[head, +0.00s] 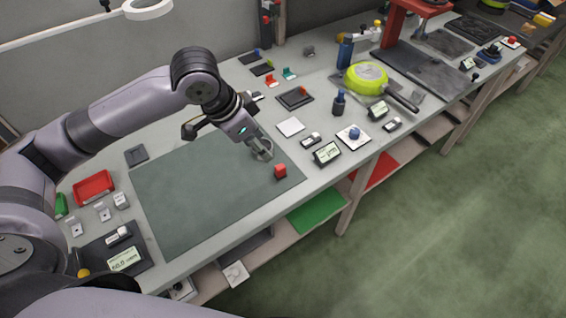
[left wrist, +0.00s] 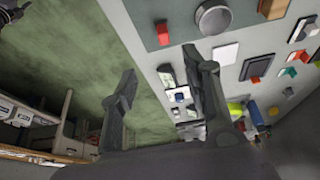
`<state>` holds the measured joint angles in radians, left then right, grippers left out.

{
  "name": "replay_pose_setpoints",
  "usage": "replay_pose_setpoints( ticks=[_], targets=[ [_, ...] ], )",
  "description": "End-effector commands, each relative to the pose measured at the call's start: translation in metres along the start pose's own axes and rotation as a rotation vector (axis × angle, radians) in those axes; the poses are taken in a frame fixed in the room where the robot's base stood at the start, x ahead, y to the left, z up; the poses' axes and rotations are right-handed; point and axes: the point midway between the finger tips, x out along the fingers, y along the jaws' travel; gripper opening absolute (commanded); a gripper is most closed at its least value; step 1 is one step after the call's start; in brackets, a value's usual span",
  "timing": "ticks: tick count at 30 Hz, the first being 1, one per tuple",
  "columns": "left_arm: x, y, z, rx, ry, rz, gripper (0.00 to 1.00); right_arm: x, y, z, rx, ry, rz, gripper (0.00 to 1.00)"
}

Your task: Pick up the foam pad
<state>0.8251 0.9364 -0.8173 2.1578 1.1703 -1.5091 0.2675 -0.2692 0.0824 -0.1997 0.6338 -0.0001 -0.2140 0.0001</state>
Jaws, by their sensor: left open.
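A thin white square pad (head: 291,127), which may be the foam pad, lies flat on the bench just beyond the mat's far right edge. It also shows in the left wrist view (left wrist: 225,53), beside one of my fingers. I cannot tell from its look that it is foam. My left gripper (head: 262,152) is above the right end of the dark green mat (head: 190,190), left of and nearer than the white pad and apart from it. In the left wrist view its fingers (left wrist: 160,62) are spread with nothing between them. My right gripper is not in view.
A red block (head: 281,171) stands on the mat close to my left gripper. A grey round piece (left wrist: 213,17) shows near it in the left wrist view. Small displays (head: 327,152), a green pan (head: 367,77) and a red tray (head: 94,187) stand around. The mat's middle is clear.

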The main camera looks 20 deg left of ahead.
Motion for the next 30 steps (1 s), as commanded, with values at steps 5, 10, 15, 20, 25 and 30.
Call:
replay_pose_setpoints(
  ticks=[5, 10, 15, 20, 25, 30],
  targets=[
    [0.041, 0.001, 0.000, -0.001, -0.002, 0.004, 0.43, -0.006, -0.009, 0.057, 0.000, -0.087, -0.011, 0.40],
    [0.075, 0.000, -0.001, -0.001, -0.001, 0.002, 0.43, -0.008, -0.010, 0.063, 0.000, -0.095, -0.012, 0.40],
    [0.093, -0.001, -0.001, 0.001, 0.002, 0.000, 0.43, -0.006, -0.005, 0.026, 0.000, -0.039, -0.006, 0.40],
    [0.103, -0.003, -0.002, 0.000, 0.001, 0.000, 0.43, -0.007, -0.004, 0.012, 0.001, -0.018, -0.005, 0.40],
    [0.127, -0.009, -0.006, 0.000, 0.000, 0.000, 0.43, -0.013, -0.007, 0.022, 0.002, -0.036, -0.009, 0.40],
    [0.146, -0.008, -0.005, 0.001, 0.002, -0.001, 0.43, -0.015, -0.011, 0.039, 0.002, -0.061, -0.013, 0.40]
  ],
)
